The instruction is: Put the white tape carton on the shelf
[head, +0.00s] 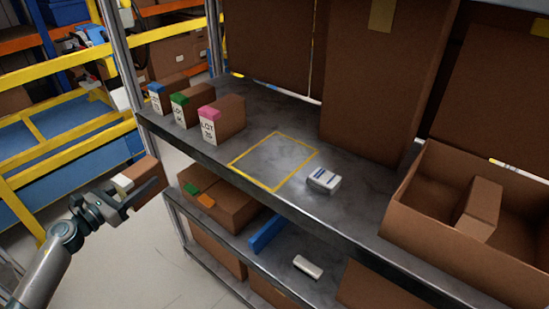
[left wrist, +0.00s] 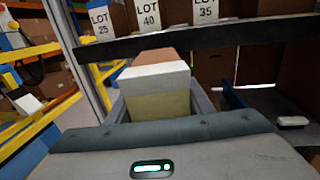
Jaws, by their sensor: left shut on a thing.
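The white tape carton (head: 141,180) is a brown box with a white band at one end. My left gripper (head: 128,196) is shut on it at the lower left of the head view, in front of the shelf and below its top edge. In the left wrist view the carton (left wrist: 157,92) sits between the fingers, its white and yellowish end toward the camera. The shelf (head: 350,210) is a dark metal board with a yellow taped outline (head: 273,162) on it, empty inside. My right gripper is not in view.
Three lot cartons with blue (head: 168,92), green (head: 192,106) and pink (head: 221,118) tape stand in a row left of the outline. A small white box (head: 323,180) lies right of it. An open brown box (head: 440,230) stands farther right. A metal post (head: 122,52) rises at the left.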

